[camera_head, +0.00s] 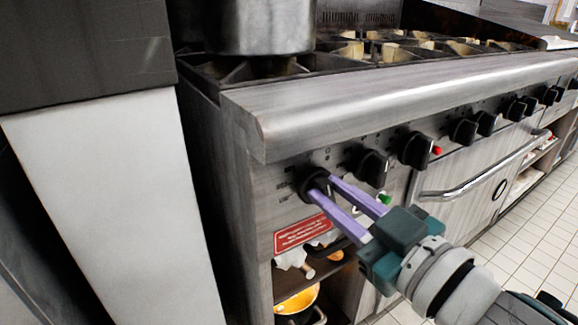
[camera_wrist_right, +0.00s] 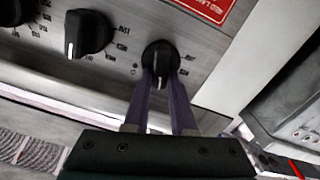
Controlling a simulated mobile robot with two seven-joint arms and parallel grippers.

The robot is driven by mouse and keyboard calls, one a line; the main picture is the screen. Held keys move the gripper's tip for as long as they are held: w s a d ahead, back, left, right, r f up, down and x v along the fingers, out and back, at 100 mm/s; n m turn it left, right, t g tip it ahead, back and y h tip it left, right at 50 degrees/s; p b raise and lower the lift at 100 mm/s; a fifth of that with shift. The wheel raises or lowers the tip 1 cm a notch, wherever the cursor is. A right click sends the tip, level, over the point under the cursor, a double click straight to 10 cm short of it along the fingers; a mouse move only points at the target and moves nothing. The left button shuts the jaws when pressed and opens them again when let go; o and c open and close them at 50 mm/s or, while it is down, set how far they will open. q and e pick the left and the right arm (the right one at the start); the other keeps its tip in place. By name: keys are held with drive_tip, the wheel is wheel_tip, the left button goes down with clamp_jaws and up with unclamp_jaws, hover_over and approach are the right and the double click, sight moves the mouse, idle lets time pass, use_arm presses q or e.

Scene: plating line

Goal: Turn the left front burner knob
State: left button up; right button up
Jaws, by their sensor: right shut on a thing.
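The left front burner knob (camera_head: 312,184) is the black knob nearest the left end of the stove's front panel. My right gripper (camera_head: 322,186) reaches it from the lower right, and its two purple fingers are closed on the knob. In the right wrist view the same knob (camera_wrist_right: 160,58) sits between the fingertips of the right gripper (camera_wrist_right: 160,78), with a white pointer line showing on its face. The fingers hide part of the knob's sides. My left gripper is not in view.
More black knobs, such as the neighbouring one (camera_head: 370,165), run rightward along the panel. A green button (camera_head: 384,198) and a red button (camera_head: 437,151) sit among them. A metal pot (camera_head: 262,28) stands on the burners above. An oven handle (camera_head: 480,180) sticks out at right.

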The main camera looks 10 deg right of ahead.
clamp_jaws()
drive_tip(key=n, duration=0.5)
drive_tip(key=shift+s+a+f, duration=0.1)
drive_tip(key=shift+a+f, duration=0.05)
drive_tip(key=shift+a, duration=0.05)
drive_tip(key=o, duration=0.7)
unclamp_jaws()
drive_tip(key=shift+o, duration=0.2)
drive_tip(key=p+v, duration=0.1)
drive_tip(key=v, duration=0.9)
